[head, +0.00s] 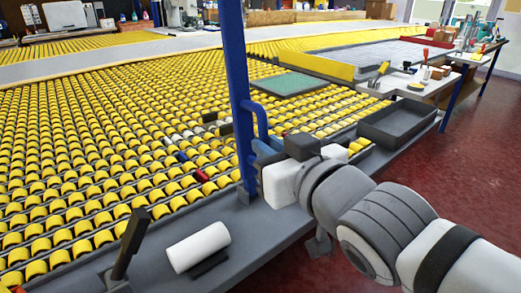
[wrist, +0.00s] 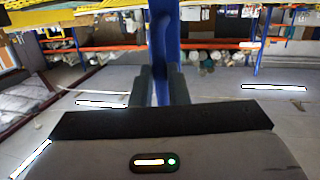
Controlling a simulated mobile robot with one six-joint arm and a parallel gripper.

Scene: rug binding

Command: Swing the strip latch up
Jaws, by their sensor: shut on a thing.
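A tall blue bar (head: 238,95) stands upright at the roller table's front edge, with a blue loop handle (head: 261,118) on its right side. It looks like the strip latch. My gripper (head: 262,152) is at the lower part of this handle, shut on it. In the wrist view, the blue handle (wrist: 161,85) runs up between the two dark fingers of my gripper (wrist: 160,78). The exact contact is partly hidden by my gripper in the head view.
A black lever (head: 131,240) and a white roll (head: 198,247) are on the grey front ledge, left of the bar. A dark tray (head: 398,122) sits right of my gripper. Yellow rollers (head: 90,170) cover the table. Red floor (head: 440,175) is open at the right.

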